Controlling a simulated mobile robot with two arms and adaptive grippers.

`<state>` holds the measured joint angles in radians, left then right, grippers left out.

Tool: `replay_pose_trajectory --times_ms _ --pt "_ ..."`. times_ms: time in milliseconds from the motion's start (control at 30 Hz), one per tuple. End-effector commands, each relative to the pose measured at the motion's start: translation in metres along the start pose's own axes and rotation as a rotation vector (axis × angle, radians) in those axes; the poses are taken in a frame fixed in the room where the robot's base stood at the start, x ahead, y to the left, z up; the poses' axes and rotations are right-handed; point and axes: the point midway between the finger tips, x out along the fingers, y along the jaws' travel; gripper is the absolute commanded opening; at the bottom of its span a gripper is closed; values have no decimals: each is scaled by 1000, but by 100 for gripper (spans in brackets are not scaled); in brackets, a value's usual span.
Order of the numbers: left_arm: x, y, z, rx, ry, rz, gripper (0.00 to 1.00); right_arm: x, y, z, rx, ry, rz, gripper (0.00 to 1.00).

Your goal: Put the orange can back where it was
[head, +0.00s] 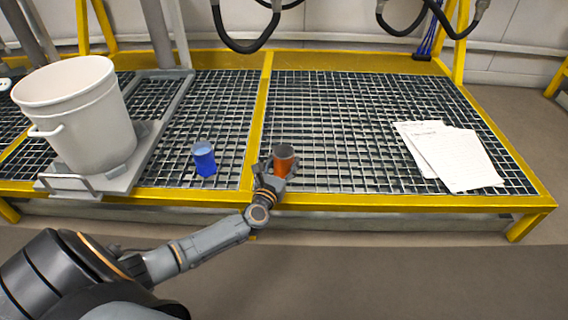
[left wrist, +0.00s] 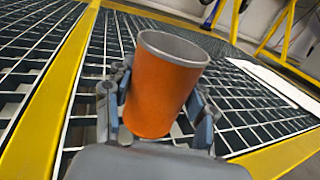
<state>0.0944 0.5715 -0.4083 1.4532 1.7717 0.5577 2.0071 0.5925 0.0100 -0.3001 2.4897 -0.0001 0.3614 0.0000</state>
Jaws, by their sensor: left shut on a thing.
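The orange can (head: 283,160) is at the front of the grated platform, just right of the yellow cross beam. My left gripper (head: 275,170) is shut on it from the front. In the left wrist view the orange can (left wrist: 163,90) stands between the two fingers of my left gripper (left wrist: 160,112), roughly upright with a slight tilt in the picture, its grey rim up. I cannot tell whether its bottom touches the grating. My right gripper is not in view.
A blue can (head: 204,159) stands on the grating left of the yellow beam (head: 258,120). A large white bucket (head: 80,115) stands on a grey scale at the left. White papers (head: 450,155) lie at the right. Black hoses hang at the back. The grating between can and papers is clear.

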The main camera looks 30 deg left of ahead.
Motion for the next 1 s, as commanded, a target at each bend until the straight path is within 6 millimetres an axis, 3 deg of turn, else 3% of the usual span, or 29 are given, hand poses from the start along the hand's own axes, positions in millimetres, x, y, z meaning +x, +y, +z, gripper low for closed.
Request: replay_pose_trajectory --times_ms 167,200,300,733,1000 --pt "0 0 -4 0 0 0 15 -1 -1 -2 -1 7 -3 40" --pt "0 0 -4 0 0 0 59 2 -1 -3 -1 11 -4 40" --pt "0 0 -3 0 0 0 78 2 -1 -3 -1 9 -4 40" --pt "-2 0 2 0 2 -1 78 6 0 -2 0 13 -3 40" --pt "-57 -1 2 -1 6 -2 78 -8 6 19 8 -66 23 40"
